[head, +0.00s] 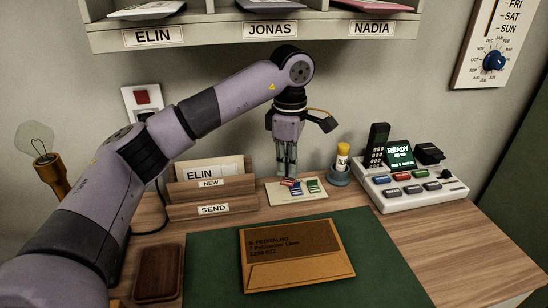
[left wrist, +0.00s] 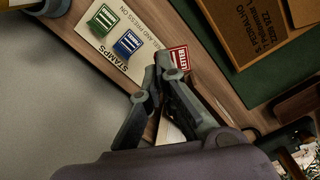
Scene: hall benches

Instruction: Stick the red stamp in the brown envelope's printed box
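My left gripper (head: 287,172) points down over the stamp card (head: 275,198) at the back of the desk. Its fingers are shut on the red stamp (head: 288,182), which sits tilted at the tips, out of line with the other stamps. The red stamp also shows at the fingertips in the left wrist view (left wrist: 178,58), with "LETTER" on it. The brown envelope (head: 297,268) lies on the green mat (head: 385,265), its address at upper left. I cannot make out its printed box; the upper part is in shadow. My right gripper is not in view.
A blue stamp (left wrist: 128,43) and a green stamp (left wrist: 103,20) lie on the card. A glue stick in a cup (head: 340,165) and a button console (head: 410,190) stand to the right. A wooden letter rack (head: 212,200) stands left. The mat around the envelope is clear.

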